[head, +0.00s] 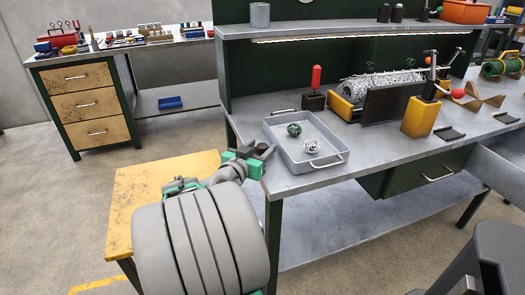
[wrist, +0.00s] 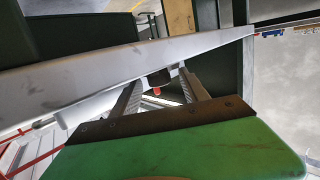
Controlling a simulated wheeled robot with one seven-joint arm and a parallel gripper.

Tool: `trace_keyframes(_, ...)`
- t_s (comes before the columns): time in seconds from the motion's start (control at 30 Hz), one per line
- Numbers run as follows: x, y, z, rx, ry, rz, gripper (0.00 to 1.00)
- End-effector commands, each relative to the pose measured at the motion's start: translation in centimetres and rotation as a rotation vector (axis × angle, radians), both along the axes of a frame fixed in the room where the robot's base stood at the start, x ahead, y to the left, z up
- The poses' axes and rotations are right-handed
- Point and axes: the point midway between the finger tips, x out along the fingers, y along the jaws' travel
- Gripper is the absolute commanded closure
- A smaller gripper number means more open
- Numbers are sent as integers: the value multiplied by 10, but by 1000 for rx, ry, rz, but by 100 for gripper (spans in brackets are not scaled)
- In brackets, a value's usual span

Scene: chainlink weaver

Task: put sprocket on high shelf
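I cannot make out a sprocket for certain in either view. The high shelf (head: 350,30) runs along the back of the workbench, above the bench top. My gripper (head: 263,150) is at the left front edge of the workbench, left of the grey tray. In the wrist view my gripper (wrist: 162,90) shows its two fingers spread apart, with no held thing visible between them. The grey tray (head: 335,163) holds a green wire ball (head: 294,129) and a white wire ball (head: 311,146).
On the shelf stand a grey cylinder (head: 260,15), dark cylinders (head: 390,13) and an orange box (head: 465,12). A red-handled tool (head: 316,78), a mesh roll (head: 385,82) and a yellow post (head: 421,117) crowd the bench. The shelf's middle is clear.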

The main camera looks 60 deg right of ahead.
Motion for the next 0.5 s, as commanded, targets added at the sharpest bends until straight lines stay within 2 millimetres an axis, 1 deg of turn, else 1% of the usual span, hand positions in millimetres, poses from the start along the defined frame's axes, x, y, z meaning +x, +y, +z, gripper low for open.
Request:
trace_keyframes(0.03,0,0,0,0,0,-1,52)
trace_keyframes(0.07,0,0,0,0,0,-1,55)
trace_keyframes(0.5,-1,0,0,0,0,-2,91)
